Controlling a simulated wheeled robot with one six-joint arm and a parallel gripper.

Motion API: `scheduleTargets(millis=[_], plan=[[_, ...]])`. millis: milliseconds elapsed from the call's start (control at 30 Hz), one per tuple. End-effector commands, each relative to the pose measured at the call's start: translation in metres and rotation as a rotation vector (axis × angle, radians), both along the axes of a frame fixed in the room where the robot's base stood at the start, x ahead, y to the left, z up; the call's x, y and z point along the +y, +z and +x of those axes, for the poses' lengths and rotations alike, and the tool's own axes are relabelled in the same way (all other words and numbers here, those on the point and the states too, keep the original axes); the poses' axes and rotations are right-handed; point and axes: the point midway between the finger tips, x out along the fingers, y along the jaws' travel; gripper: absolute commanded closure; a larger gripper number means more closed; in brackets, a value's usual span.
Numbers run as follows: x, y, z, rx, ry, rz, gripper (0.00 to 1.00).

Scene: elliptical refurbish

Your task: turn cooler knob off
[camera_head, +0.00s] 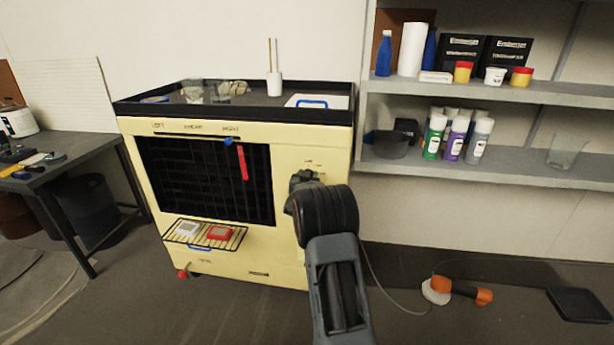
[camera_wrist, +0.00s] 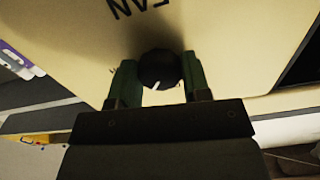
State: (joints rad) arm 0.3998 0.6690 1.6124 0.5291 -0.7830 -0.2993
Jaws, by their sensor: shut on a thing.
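The cooler (camera_head: 283,243) is a cream-yellow box with a dark louvred grille on its front. Its black round knob (camera_wrist: 160,69) with a white pointer mark shows in the wrist view, below the word FAN, which appears upside down. My gripper (camera_wrist: 158,82) has one greenish finger on each side of the knob and is shut on it. In the head view my gripper (camera_head: 304,181) is at the upper right of the cooler's front, and my arm hides the knob there. The pointer mark slants toward the lower left in the wrist view.
A black tray top (camera_head: 250,112) on the cooler holds several small items. A wire rack (camera_head: 236,241) with white and red boxes hangs below the grille. Shelves (camera_head: 490,176) with bottles stand at right. An orange tool (camera_head: 457,292) and cable lie on the floor.

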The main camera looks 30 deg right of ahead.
Motion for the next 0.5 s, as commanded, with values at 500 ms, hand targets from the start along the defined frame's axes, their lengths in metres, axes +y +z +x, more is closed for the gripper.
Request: scheduleTargets(millis=[500], plan=[[0.0000,0.0022,0.0003,0.313,0.000,-0.328,0.80]])
